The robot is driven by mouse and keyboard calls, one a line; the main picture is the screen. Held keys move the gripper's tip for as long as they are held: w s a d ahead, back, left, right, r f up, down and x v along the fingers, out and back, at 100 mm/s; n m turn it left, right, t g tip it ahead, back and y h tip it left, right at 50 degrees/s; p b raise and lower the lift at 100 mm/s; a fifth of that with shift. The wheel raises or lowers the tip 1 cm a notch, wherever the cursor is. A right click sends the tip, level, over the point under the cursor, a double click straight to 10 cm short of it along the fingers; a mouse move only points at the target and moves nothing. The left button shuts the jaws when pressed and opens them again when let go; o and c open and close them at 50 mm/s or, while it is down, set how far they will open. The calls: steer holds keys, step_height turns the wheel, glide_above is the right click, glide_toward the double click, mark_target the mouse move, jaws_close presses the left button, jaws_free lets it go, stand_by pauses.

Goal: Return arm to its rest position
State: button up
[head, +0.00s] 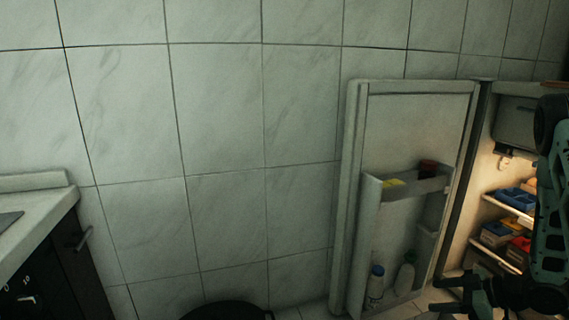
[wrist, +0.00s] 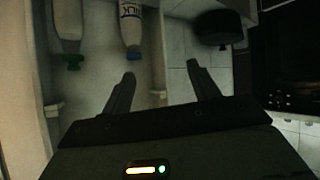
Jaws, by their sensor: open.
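My gripper (head: 437,296) is low at the right of the head view, in front of the open fridge, with my arm coming down from the right edge. In the wrist view my gripper (wrist: 161,70) has its two dark fingers spread apart, with nothing between them. Part of the fridge interior is hidden behind my arm.
The fridge door (head: 405,130) stands open beside my gripper, with two bottles (head: 376,287) low in it. Packets lie on the lit fridge shelves (head: 510,205). A counter (head: 40,215) stands at left.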

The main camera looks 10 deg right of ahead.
steer(key=w+r+m+h, duration=0.2)
steer(key=w+r+h, duration=0.25)
steer(key=w, duration=0.25)
steer(key=a+r+m+g+h, duration=0.2)
steer(key=a+r+m+h, duration=0.1)
steer(key=a+r, duration=0.4)
steer(key=s+a+r+n+g+y, duration=0.1)
steer(key=s+a+r+n+g, duration=0.2)
steer(key=s+a, duration=1.05)
steer(key=s+a+r+n+g, duration=0.1)
steer(key=s+a+r+g, duration=0.35)
steer(key=s+a, duration=0.9)
steer(key=w+a+r+p, duration=0.1)
steer(key=r+p, duration=1)
steer(key=r, duration=0.1)
steer(key=w+a+r+p, duration=0.1)
steer(key=a+r+p, duration=0.1)
steer(key=r+p, duration=1)
steer(key=shift+t, duration=0.35)
